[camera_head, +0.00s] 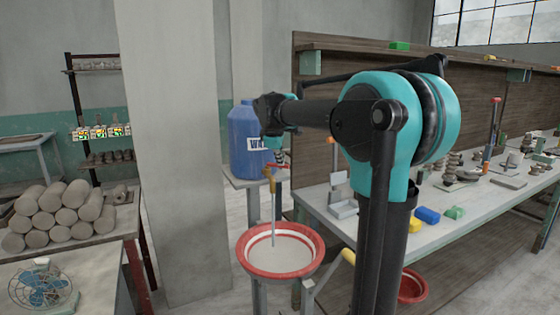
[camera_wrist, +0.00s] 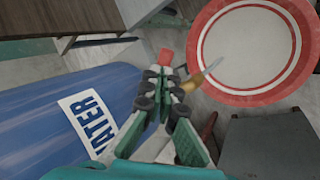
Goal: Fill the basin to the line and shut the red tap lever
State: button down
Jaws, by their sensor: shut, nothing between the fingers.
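The red-rimmed basin (camera_head: 246,262) stands below the brass tap (camera_head: 271,184); it also shows in the wrist view (camera_wrist: 293,88). A thin stream (camera_head: 274,228) runs from the tap into it. Pale liquid (camera_head: 285,257) appears close to the inner red line, but I cannot tell the exact level. The blue jug (camera_head: 243,143), marked WATER, stands behind the tap. The red tap lever (camera_head: 279,166) is at my gripper (camera_head: 281,158). In the wrist view, my gripper (camera_wrist: 166,75) is shut and empty, its fingertips close beside the red lever end (camera_wrist: 166,57); contact is unclear.
A long workbench (camera_head: 395,245) with blocks, tools and clay pieces runs along the right. Clay rolls (camera_head: 60,213) are stacked on a table at left, behind a fan (camera_head: 44,287). A pillar (camera_head: 175,150) stands left of the jug. A red bowl (camera_head: 412,287) sits low at right.

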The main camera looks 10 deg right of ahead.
jog(key=shift+w+d+n+y, duration=0.25)
jog(key=shift+n+y, duration=0.05)
jog(key=shift+n, duration=0.3)
jog(key=shift+w+d+n+y, duration=0.3)
jog(key=shift+n+y, duration=0.2)
jog(key=shift+n, duration=0.2)
jog(key=shift+w+d+n+t+y, duration=0.2)
jog(key=shift+w+n+y, duration=0.2)
jog(key=shift+w+n, duration=0.35)
jog(key=shift+w+d+n+t+y, duration=0.15)
jog(key=shift+w+n+y, duration=0.25)
jog(key=shift+w+n, duration=0.35)
jog(key=shift+a, duration=0.1)
